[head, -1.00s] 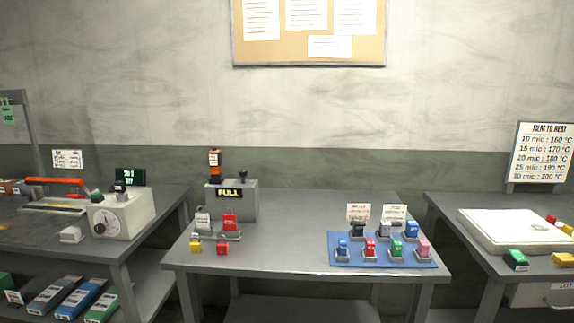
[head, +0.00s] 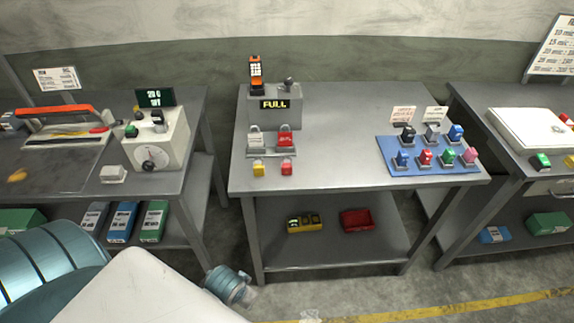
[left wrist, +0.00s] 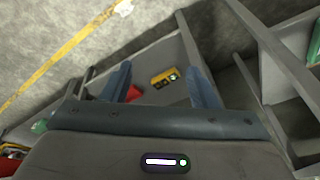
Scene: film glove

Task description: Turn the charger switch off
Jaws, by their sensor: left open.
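The charger (head: 274,117) is a grey box at the back left of the middle table, with a lit FULL display on its front. A dark knob or lever, which looks like its switch (head: 289,85), stands on its top right; its exact setting is too small to tell. An orange and black handheld device (head: 256,72) stands upright at its top left. My left gripper (left wrist: 158,62) is open and empty in the left wrist view, over the lower shelf area and away from the charger. My right gripper is not in view.
Padlocks on a stand (head: 271,146) and small yellow and red locks are in front of the charger. A blue mat (head: 432,168) with several coloured locks lies at right. The lower shelf (head: 330,255) holds a yellow device (head: 305,223) and red bin (head: 357,220). The table's centre is clear.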

